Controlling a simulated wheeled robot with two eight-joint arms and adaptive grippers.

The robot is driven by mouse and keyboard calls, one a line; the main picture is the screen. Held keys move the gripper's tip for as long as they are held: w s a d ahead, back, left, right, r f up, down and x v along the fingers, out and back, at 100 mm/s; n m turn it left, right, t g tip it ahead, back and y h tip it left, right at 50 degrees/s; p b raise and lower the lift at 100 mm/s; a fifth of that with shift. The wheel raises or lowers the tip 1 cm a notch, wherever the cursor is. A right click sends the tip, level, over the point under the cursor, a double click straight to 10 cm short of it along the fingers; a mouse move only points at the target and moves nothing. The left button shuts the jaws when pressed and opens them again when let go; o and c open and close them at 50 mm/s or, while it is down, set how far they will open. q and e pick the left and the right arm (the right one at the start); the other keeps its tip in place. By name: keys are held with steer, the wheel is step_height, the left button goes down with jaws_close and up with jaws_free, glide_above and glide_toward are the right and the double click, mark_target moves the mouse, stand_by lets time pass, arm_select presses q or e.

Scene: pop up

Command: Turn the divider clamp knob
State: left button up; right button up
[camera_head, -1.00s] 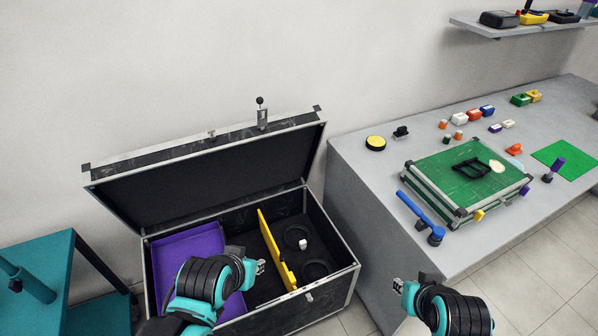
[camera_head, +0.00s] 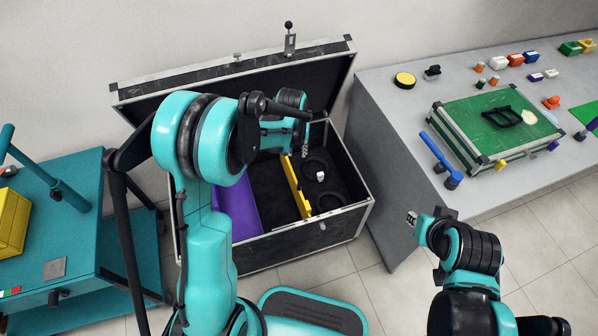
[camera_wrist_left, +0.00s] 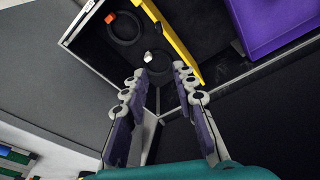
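An open black case (camera_head: 348,218) holds a yellow divider (camera_head: 299,197) between a purple tray (camera_head: 240,212) and a compartment with two dark rings. A small white knob-like piece (camera_head: 320,176) sits by the rings, right of the divider; it also shows in the left wrist view (camera_wrist_left: 148,57). I cannot tell whether it is the clamp knob. My left gripper (camera_head: 304,137) is above the rear of the case. In the left wrist view the left gripper (camera_wrist_left: 160,71) is open and empty, its tips pointing towards the rings. My right gripper (camera_head: 411,218) is outside the case; its opening is unclear.
The raised lid (camera_head: 190,88) stands behind my left arm. A grey table (camera_head: 400,135) with a green-topped box (camera_head: 490,125) and a blue-handled tool (camera_head: 438,155) is at the right. A teal cart (camera_head: 75,215) is at the left.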

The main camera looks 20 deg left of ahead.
arm_select(q)
steer(key=g, duration=0.2)
glide_above(299, 185)
steer(key=shift+n, duration=0.3)
step_height(299, 185, down, 17)
step_height(299, 185, down, 6)
steer(key=shift+s+r+b, duration=0.1)
steer(key=shift+b, duration=1)
steer(key=shift+f, duration=1.1)
jaws_close()
